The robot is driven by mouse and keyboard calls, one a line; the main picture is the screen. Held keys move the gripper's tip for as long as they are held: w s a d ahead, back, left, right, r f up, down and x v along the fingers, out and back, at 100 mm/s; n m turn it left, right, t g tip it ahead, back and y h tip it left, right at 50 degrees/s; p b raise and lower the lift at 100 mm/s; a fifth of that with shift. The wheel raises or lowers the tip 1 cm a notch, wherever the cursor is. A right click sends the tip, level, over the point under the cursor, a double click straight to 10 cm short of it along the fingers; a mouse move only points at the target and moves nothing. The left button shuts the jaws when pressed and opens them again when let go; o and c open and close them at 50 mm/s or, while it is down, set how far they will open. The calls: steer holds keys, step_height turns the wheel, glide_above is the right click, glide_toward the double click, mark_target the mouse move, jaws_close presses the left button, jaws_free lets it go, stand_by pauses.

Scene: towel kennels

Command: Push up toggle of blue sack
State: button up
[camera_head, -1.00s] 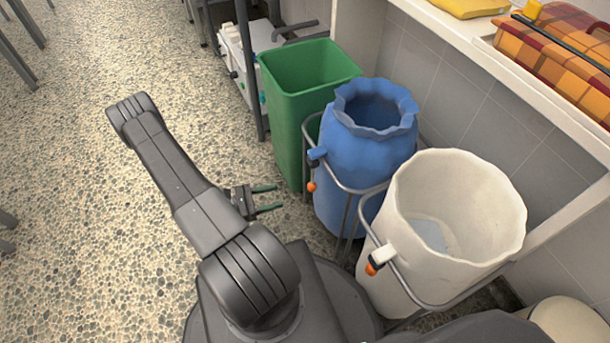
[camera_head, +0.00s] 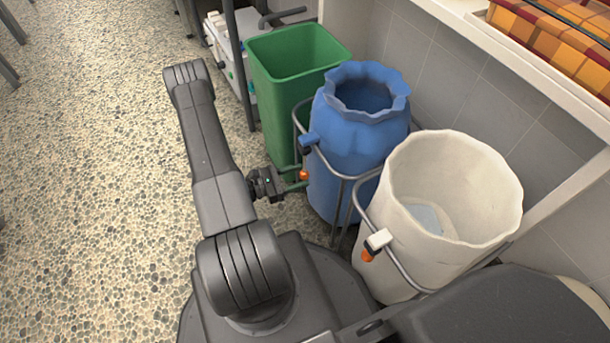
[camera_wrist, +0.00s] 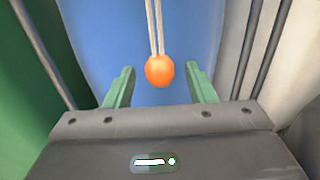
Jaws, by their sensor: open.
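The blue sack (camera_head: 350,150) hangs open-topped in a metal frame, between a green bin and a white sack. Its blue toggle (camera_head: 309,142) sits on the frame at the sack's front left. An orange ball (camera_head: 303,176) hangs below the toggle, and a pale cord runs up from it in the wrist view. My gripper (camera_head: 295,180) is at the blue sack's front left, level with the ball. In the wrist view the green fingers are apart, with the orange ball (camera_wrist: 160,71) between or just beyond their tips. Whether they touch it I cannot tell; the toggle is out of the wrist view.
The green bin (camera_head: 292,75) stands behind left of the blue sack. The white sack (camera_head: 455,195), with its white toggle (camera_head: 379,240) and orange ball, stands at the right. A shelf (camera_head: 500,50) runs above. The speckled floor (camera_head: 100,190) at left is clear.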

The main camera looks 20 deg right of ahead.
mark_target(316, 175)
steer(key=shift+s+d, duration=0.1)
steer(key=shift+d, duration=1.3)
jaws_close()
steer(key=shift+f+b, duration=1.05)
steer(key=shift+b, duration=0.05)
jaws_free()
steer(key=shift+a, duration=0.1)
steer(key=w+a+p, duration=0.1)
steer(key=a+p, duration=0.2)
steer(key=a, duration=1)
steer(key=shift+a, duration=0.3)
